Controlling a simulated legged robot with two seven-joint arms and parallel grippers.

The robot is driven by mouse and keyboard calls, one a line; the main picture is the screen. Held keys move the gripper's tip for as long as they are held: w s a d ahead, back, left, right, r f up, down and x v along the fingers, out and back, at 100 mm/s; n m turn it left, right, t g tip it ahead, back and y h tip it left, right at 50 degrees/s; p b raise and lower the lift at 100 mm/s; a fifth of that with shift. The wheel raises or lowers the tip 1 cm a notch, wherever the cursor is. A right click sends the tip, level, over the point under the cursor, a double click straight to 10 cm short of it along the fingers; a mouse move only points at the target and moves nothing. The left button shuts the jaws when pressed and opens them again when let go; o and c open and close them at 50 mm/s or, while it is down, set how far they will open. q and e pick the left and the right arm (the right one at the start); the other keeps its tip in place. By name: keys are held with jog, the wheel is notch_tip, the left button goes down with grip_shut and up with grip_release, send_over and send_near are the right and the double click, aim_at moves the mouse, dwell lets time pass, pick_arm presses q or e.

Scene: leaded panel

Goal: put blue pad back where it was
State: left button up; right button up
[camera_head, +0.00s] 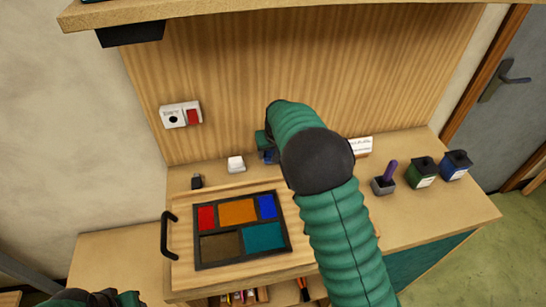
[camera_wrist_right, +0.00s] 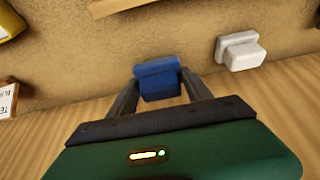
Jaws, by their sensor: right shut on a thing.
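The blue pad (camera_wrist_right: 158,80) is a small blue block between the two dark fingers of my right gripper (camera_wrist_right: 157,88) in the wrist view. The fingers are shut on it. In the head view my right gripper (camera_head: 264,145) is at the back of the worktop, near the wooden back wall, largely hidden by my arm. Only a bit of blue shows below it there. I cannot tell whether the pad touches the worktop. My left gripper (camera_head: 95,298) is only partly in view at the bottom left edge; its fingers do not show.
A white block (camera_head: 236,163) stands just left of the right gripper; it also shows in the wrist view (camera_wrist_right: 240,52). A leaded panel (camera_head: 242,228) lies on a wooden board in front. A pen holder (camera_head: 383,186), green pot (camera_head: 421,172) and blue pot (camera_head: 455,165) stand right.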

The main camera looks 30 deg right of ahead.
notch_tip(320, 180, down, 2)
jog(key=shift+f, duration=0.1)
jog(key=o, duration=1.5)
jog(key=shift+c, duration=0.2)
jog(key=v, duration=1.2)
jog(key=shift+a, duration=0.1)
